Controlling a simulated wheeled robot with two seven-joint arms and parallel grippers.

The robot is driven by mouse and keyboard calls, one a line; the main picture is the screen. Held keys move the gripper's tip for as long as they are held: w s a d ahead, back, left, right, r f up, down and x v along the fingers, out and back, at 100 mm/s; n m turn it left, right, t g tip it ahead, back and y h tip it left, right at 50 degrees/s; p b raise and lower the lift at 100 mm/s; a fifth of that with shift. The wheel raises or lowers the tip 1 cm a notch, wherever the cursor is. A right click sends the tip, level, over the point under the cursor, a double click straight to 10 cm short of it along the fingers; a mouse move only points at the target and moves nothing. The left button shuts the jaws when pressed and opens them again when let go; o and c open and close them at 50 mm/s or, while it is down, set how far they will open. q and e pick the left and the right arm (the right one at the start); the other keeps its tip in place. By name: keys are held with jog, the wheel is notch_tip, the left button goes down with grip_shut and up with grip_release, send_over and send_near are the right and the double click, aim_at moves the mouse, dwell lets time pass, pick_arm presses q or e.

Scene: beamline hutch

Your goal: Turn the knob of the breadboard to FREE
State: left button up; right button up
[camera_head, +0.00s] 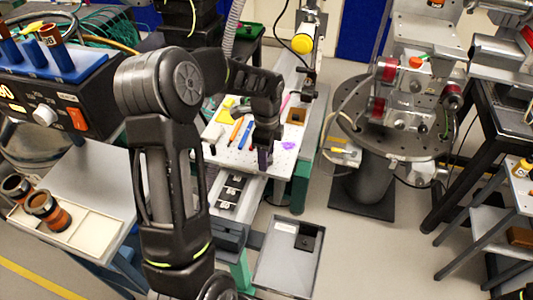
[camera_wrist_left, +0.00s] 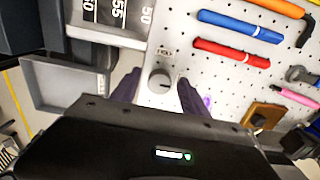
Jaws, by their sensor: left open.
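The white perforated breadboard (camera_head: 285,165) lies on the bench in the middle of the head view. It also fills the right of the left wrist view (camera_wrist_left: 228,78). Its knob (camera_wrist_left: 160,82) is a small round grey knob near the board's edge, with a small label (camera_wrist_left: 166,50) above it that is too small to read surely. My left gripper (camera_head: 264,158) points down at the board's near edge. In the left wrist view its fingers (camera_wrist_left: 158,93) are open, one on each side of the knob. I cannot tell whether they touch it. The knob is hidden in the head view.
Blue (camera_wrist_left: 240,25) and red (camera_wrist_left: 230,52) pens, an orange hex key (camera_wrist_left: 280,8) and a brown block (camera_wrist_left: 263,116) lie on the board. A round instrument stage (camera_head: 390,140) stands to the right.

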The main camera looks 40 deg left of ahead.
pick_arm(q)
jog(key=shift+c, duration=0.3)
grip_shut()
jog(key=shift+n, duration=0.4)
jog(key=n+b, duration=0.1)
jog(key=n, duration=0.2)
jog(key=n+b, duration=0.1)
jog(key=n, duration=0.3)
jog(key=shift+s+n+b, duration=0.1)
jog(key=shift+n+b, duration=0.2)
jog(key=shift+n, duration=0.1)
jog(key=n, duration=0.4)
jog(key=shift+d+n+b, duration=0.15)
jog(key=shift+n+b, duration=0.15)
jog(key=n, duration=0.4)
jog(key=shift+r+n, duration=0.1)
jog(key=shift+n, duration=0.3)
